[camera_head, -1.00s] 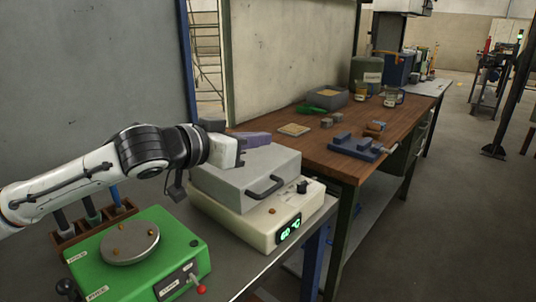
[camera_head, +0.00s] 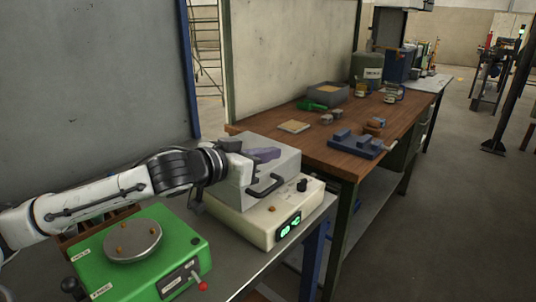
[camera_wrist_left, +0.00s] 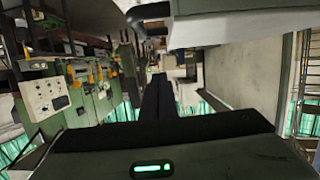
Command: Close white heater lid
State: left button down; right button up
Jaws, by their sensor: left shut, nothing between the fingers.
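The white heater (camera_head: 253,226) stands near the right end of the grey bench, with a lit green display on its front. Its light grey lid (camera_head: 288,161) lies over the base, with a dark bar handle (camera_head: 266,186) on the front. I see no clear gap between lid and base, but my arm hides the lid's left part. My left gripper (camera_head: 277,153) is shut and empty, over the lid's top and behind the handle. I cannot tell whether it touches the lid. In the wrist view its dark fingers (camera_wrist_left: 158,92) are together. My right gripper is out of view.
A green device (camera_head: 150,262) with a round metal plate and a red-knobbed lever stands left of the heater, below my arm. A wooden bench (camera_head: 340,160) with a blue fixture, a grey bin and small parts lies beyond.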

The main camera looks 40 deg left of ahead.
aim_at(273, 167)
pick_arm(q)
jog(key=f, duration=0.1)
jog(key=d+f+m+b, duration=0.1)
jog(key=f, duration=0.1)
jog(key=shift+d+y, duration=0.2)
jog(key=shift+y, duration=0.1)
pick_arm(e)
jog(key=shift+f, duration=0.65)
pick_arm(q)
jog(key=shift+r, duration=0.1)
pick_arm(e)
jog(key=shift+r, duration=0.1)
